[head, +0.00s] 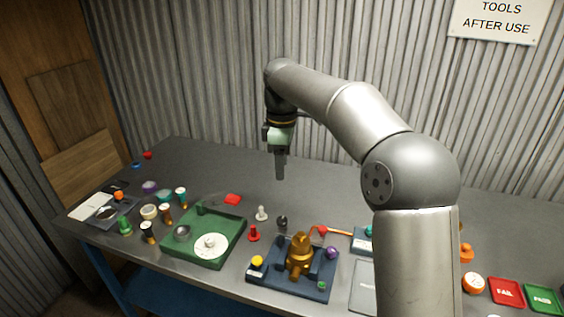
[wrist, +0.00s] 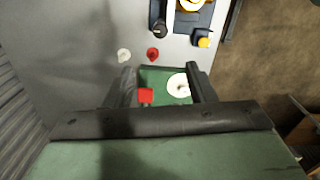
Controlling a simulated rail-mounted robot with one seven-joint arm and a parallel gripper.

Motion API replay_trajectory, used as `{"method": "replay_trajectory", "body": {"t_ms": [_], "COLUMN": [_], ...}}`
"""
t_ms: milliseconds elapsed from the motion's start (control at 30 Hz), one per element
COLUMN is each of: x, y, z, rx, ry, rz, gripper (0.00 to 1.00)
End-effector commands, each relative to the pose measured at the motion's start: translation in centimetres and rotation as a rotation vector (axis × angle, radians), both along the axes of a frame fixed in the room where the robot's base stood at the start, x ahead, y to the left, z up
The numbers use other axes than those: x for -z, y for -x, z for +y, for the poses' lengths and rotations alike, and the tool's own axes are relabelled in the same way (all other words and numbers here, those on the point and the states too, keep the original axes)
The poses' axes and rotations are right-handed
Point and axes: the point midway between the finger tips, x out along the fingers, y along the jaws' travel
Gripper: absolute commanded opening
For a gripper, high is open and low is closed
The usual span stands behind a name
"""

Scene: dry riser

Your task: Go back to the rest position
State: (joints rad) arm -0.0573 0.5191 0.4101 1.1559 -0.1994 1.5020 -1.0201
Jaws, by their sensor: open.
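My gripper (head: 280,170) hangs pointing down above the back middle of the grey table (head: 330,202) in the head view, well clear of everything on it. In the wrist view my gripper (wrist: 160,75) shows two dark fingers spread apart with nothing held between them. Below and between the fingers lie part of a green tray, a red block and a white disc, all at a distance. My arm reaches in from the right.
A green tray (head: 170,250) with a white dial (head: 211,246) stands front left. A dark blue base (head: 262,279) holds a brass fitting (head: 300,258). Small pegs and several cylinders stand around them. Red (head: 507,292) and green (head: 542,298) trays lie far right. The back of the table is mostly clear.

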Motion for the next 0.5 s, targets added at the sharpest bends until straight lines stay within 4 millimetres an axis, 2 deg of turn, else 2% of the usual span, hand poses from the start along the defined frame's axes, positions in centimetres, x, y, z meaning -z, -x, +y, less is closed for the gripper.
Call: {"method": "replay_trajectory", "body": {"t_ms": [167, 267, 367, 467, 500], "x": [0.0, 0.0, 0.3, 1.2, 1.8], "y": [0.1, 1.4, 4.4, 8.7, 10.7], "z": [0.0, -0.8, -2.7, -5.8, -7.2], "rx": [0.003, 0.059, 0.192, 0.397, 0.488], "ry": [0.001, 0.017, 0.042, 0.062, 0.066], "rz": [-0.001, -0.007, -0.019, -0.038, -0.046], "gripper": [0.51, 0.51, 0.51, 0.51, 0.51]}}
